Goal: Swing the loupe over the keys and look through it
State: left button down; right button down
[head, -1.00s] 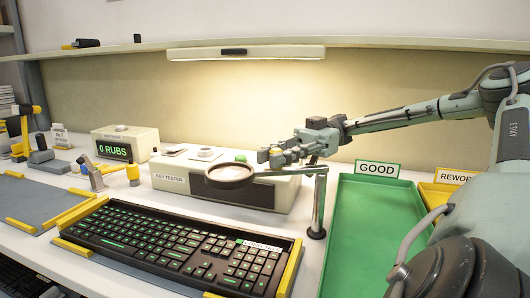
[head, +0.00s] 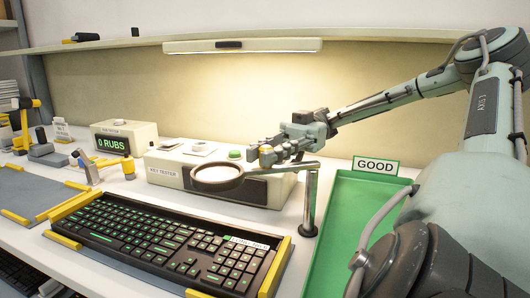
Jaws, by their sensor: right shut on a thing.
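The loupe (head: 218,178) is a round lens in a dark ring on a grey swing arm, carried by an upright post (head: 309,203) right of the key tester. It hangs in front of the key tester, above the back edge of the keyboard (head: 165,240). The keyboard is black with green-lit legends and lies between yellow stops. My left gripper is not in view.
The key tester (head: 166,172) with a green button stands behind the keyboard. A rub counter reading "0 RUBS" (head: 112,144) stands at its left. A green GOOD tray (head: 345,205) lies right of the post, partly behind my right arm. A grey mat (head: 25,190) lies at left.

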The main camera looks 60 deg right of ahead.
jog(key=shift+s+f, duration=0.1)
jog(key=shift+f, duration=0.05)
jog(key=c, duration=1.4)
grip_release()
jog(key=shift+o, duration=0.2)
jog(key=d, duration=0.7)
jog(key=shift+s+d, duration=0.2)
jog(key=shift+s, duration=0.1)
